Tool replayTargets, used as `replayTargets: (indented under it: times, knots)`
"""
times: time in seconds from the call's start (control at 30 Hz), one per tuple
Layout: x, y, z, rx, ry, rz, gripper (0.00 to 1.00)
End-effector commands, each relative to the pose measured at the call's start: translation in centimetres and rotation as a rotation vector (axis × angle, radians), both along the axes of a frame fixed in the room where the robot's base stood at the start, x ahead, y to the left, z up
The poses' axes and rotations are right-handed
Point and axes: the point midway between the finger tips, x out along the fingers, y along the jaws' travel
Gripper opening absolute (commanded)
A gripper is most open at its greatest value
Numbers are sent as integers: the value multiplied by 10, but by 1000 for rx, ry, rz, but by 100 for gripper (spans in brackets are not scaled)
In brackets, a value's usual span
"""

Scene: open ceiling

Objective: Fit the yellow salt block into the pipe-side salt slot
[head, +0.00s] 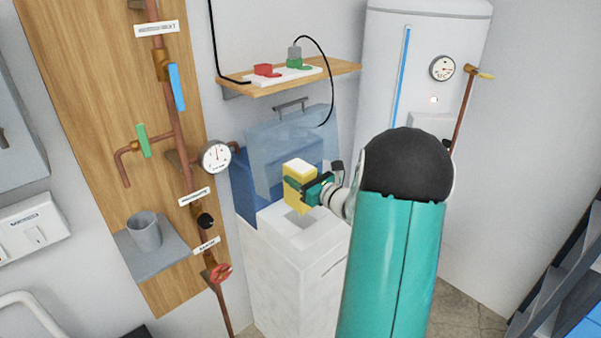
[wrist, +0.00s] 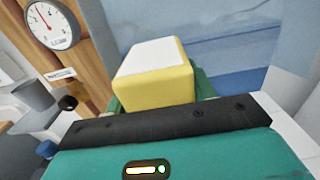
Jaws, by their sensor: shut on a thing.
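The yellow salt block (head: 296,192) has a pale top face and is held upright in my gripper (head: 303,188). In the wrist view the block (wrist: 155,85) sits between the green fingers, in front of my gripper (wrist: 160,100), which is shut on it. The block is above the white cabinet (head: 290,280). A grey square slot opening (head: 301,219) shows in the cabinet's top, just below the block. Whether another slot lies behind the block or my gripper is hidden. A translucent blue lid (head: 285,150) stands raised behind the block.
A grey cup (head: 144,232) stands on a small shelf. A wooden shelf (head: 330,75) with red and green items hangs above. A white tank (head: 420,60) stands at the right.

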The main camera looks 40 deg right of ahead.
Motion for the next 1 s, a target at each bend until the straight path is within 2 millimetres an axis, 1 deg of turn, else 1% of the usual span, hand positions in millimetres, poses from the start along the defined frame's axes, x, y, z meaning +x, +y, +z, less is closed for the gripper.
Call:
replayTargets:
  times: [0.5, 0.7, 1.0]
  knots:
    - [2, -2, -33, -2, -6, -1, 0]
    - [2, -2, -37, -3, -6, -1, 0]
    - [2, -2, -38, -4, -6, -1, 0]
